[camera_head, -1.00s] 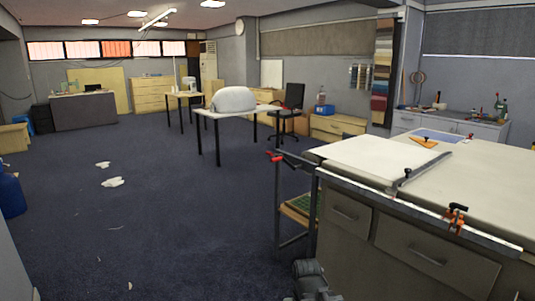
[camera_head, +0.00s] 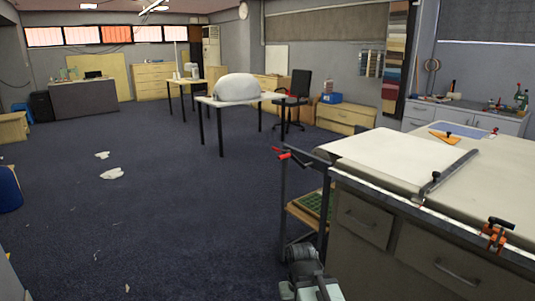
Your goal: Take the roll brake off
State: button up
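A red-tipped lever (camera_head: 284,155) sits at the top of a dark metal frame (camera_head: 284,205) at the left end of the cloth table. It is the likeliest roll brake in view, but I cannot tell for sure. The long table (camera_head: 380,150) has a pale cloth top. A grey bar with a dark knob (camera_head: 446,174) lies across it. A dark rounded part of my arm (camera_head: 304,262) shows at the bottom, below and in front of the frame. My gripper's fingers do not show.
A green-lined shelf (camera_head: 315,204) sits inside the frame. The blue carpet (camera_head: 180,220) to the left is open, with white scraps (camera_head: 112,173). A white table (camera_head: 235,100) stands farther back.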

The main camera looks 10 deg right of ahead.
aim_at(273, 148)
jog(key=u, duration=0.1)
jog(key=k, duration=0.85)
jog(key=z, duration=0.05)
jog(key=i, duration=2.8)
jog(key=u, duration=2)
